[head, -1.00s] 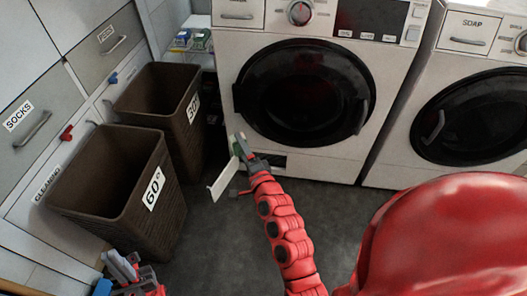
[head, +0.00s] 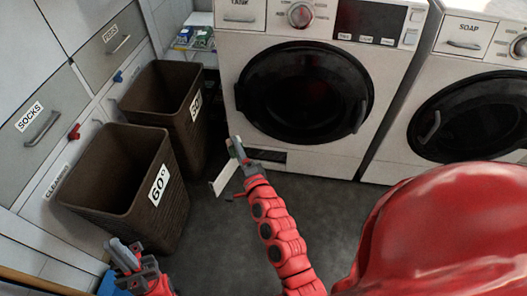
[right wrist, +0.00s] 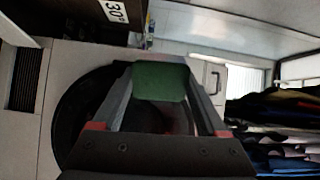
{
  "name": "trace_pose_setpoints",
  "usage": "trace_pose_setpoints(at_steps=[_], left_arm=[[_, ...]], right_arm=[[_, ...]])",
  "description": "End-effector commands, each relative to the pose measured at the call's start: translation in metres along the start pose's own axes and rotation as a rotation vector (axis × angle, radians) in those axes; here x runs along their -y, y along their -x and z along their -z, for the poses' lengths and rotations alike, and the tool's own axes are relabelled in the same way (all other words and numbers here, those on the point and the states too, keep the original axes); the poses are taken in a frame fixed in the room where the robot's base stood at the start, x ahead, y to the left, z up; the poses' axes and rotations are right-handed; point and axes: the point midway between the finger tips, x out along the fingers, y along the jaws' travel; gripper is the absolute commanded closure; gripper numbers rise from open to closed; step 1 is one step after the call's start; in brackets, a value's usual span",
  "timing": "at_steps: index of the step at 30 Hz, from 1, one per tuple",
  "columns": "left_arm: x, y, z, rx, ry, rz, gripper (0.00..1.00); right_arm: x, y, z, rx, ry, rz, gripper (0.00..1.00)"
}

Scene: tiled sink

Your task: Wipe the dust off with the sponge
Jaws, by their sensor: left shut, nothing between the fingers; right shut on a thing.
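The green sponge (right wrist: 160,82) is pinched between the two fingertips of my right gripper (right wrist: 160,95) in the right wrist view. In the head view my right gripper (head: 241,155) is in front of the lower left part of the washing machine (head: 230,90), beside a dark low opening (head: 268,155) and a white open flap (head: 225,176). The opening shows as a dark grille (right wrist: 25,78) in the right wrist view, apart from the sponge. My left gripper (head: 124,254) is shut and empty at the lower left. I cannot make out any dust.
Two brown baskets (head: 120,205) stand on the left, in front of drawers (head: 45,125). A second machine (head: 470,115) is at the right. Boxes sit on a small shelf (head: 195,40) behind. Grey floor (head: 215,235) is clear between the baskets and my right arm.

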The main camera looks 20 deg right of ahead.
Motion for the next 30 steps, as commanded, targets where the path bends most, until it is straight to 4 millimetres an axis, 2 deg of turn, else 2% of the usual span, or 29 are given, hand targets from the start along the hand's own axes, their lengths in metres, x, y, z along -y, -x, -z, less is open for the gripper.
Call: trace_pose_setpoints(at_steps=[1, 17, 30], left_arm=[[0.001, -0.015, 0.002, 0.000, 0.000, 0.000, 1.00], [0.004, -0.084, 0.014, 0.000, 0.000, 0.000, 1.00], [0.007, -0.141, 0.024, 0.000, 0.000, 0.000, 1.00]], right_arm=[[0.009, 0.001, -0.002, 0.004, 0.000, -0.003, 1.00], [0.022, 0.019, -0.005, -0.005, 0.004, -0.003, 1.00], [0.053, 0.055, -0.028, -0.005, 0.004, -0.001, 1.00]])
